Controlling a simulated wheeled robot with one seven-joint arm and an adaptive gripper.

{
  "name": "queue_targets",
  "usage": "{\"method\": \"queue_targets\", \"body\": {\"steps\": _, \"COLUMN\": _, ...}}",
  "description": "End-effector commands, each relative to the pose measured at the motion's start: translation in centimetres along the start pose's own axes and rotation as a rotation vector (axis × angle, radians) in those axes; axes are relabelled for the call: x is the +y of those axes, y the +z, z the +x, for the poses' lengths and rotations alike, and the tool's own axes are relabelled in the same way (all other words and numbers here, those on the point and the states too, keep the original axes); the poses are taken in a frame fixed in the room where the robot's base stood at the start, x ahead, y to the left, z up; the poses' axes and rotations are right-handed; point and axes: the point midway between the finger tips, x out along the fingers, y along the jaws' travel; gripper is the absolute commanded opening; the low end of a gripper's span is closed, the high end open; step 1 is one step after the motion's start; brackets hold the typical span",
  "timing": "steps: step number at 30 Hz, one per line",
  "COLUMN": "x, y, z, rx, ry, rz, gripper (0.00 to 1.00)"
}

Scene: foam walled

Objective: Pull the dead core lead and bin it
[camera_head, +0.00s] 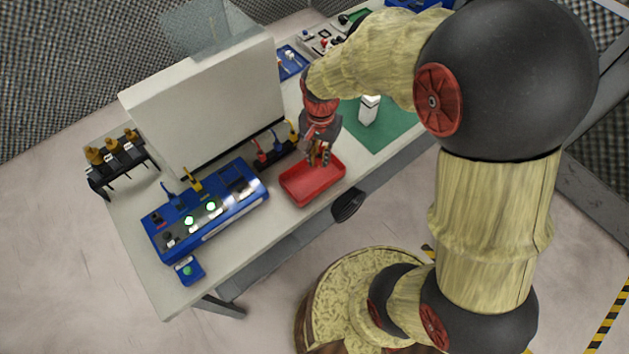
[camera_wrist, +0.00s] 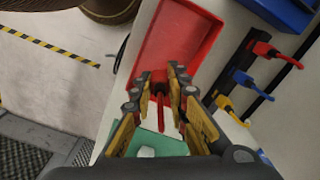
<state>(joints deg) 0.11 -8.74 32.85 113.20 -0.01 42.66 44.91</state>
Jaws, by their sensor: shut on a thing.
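My gripper (camera_head: 319,160) is over the red tray (camera_head: 299,196), its fingers pointing down. In the wrist view my gripper (camera_wrist: 161,88) is shut on a red lead (camera_wrist: 161,118), whose thin red part shows between the fingers. The red tray (camera_wrist: 166,38) lies beyond the fingertips and its visible floor looks empty. The blue test panel (camera_head: 238,209) is at the left with two green lights lit. A yellow plug (camera_head: 193,183) and a blue plug (camera_head: 172,197) stand in it.
A rack of red, blue and yellow leads (camera_wrist: 270,52) stands close beside the tray. A white upright panel (camera_head: 205,105) rises behind the blue test panel. A white block (camera_head: 369,110) stands on the green mat (camera_head: 397,122). A small blue button box (camera_head: 189,270) sits at the front left.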

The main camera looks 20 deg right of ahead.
Motion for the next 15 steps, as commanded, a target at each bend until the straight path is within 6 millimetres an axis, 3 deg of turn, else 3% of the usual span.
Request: {"method": "queue_targets", "body": {"steps": 15, "x": 0.0, "y": 0.1, "z": 5.2, "rx": -0.001, "ry": 0.001, "rz": 0.001, "gripper": 0.00}}
